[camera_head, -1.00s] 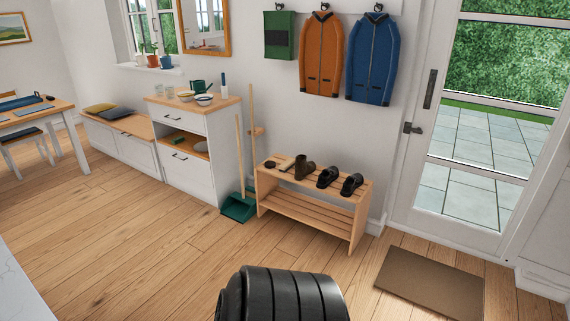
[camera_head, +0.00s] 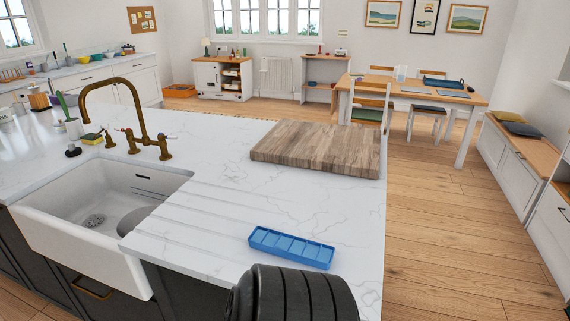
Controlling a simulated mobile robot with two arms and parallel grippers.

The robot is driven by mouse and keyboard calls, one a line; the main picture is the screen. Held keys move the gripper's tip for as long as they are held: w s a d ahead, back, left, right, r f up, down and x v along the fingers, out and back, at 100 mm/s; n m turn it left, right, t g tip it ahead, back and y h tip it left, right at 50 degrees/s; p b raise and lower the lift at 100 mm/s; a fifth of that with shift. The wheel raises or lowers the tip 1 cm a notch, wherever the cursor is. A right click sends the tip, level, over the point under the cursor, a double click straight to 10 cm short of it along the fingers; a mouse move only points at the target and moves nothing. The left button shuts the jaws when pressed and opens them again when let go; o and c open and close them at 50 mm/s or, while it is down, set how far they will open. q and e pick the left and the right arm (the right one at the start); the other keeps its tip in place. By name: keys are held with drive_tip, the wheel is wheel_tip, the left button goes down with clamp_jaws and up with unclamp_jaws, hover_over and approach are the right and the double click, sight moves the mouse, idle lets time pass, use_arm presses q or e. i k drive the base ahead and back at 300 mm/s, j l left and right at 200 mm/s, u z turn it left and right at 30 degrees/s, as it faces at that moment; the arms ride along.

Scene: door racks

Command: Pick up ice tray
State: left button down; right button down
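The ice tray (camera_head: 291,247) is a blue, shallow rectangular tray with a row of compartments. It lies flat on the white marble counter (camera_head: 215,222), near the front right corner, beside the sink's drain grooves. A black ribbed part of my own body fills the bottom centre, just in front of the tray, and covers part of the counter edge. Neither of my grippers is in view.
A thick wooden cutting board (camera_head: 318,148) lies behind the tray. A white sink (camera_head: 95,205) with a brass faucet (camera_head: 140,115) is to the left. Open wooden floor (camera_head: 450,235) lies right of the counter. A dining table (camera_head: 415,92) stands farther back.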

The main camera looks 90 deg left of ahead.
sight(315, 254)
drive_tip(key=u, duration=2.7)
drive_tip(key=i+l+u, duration=0.1)
drive_tip(key=u, duration=0.35)
drive_tip(key=l+u, duration=0.55)
drive_tip(key=u, duration=0.3)
